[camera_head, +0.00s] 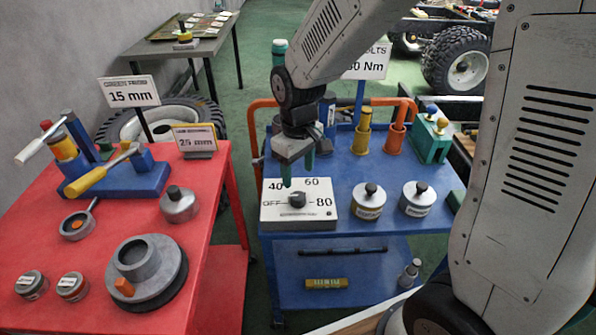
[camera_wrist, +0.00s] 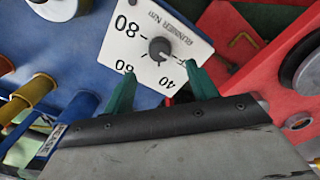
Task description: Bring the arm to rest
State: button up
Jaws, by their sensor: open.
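My arm reaches in from the upper right in the head view, and my gripper (camera_head: 297,172) points down above the blue cart. Its two green fingers are apart with nothing between them. In the wrist view my gripper (camera_wrist: 161,88) shows both green fingers spread. The white dial box (camera_head: 325,213) with a dark knob (camera_head: 297,199) sits just below the fingertips on the cart. In the wrist view the knob (camera_wrist: 160,49) stands beyond the fingertips, clear of them. The exact height of the fingertips above the box is hard to tell.
The blue cart (camera_head: 345,265) also carries two lidded tins (camera_head: 368,201) (camera_head: 417,199), with orange and yellow holders (camera_head: 394,138) (camera_head: 362,140) behind. The red table (camera_head: 130,240) at the left holds a blue fixture (camera_head: 115,180) and several metal parts. A grey table (camera_head: 185,45) stands far back.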

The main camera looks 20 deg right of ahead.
jog(key=s+d+r+m, duration=0.2)
jog(key=s+d+r, duration=0.2)
jog(key=s+r, duration=0.3)
jog(key=s+d+r+m+t, duration=0.1)
jog(key=s+d+r+m, duration=0.2)
jog(key=s+r, duration=0.5)
jog(key=shift+s+d+r+m, duration=0.3)
jog(key=shift+s+d, duration=0.25)
jog(key=shift+s, duration=3)
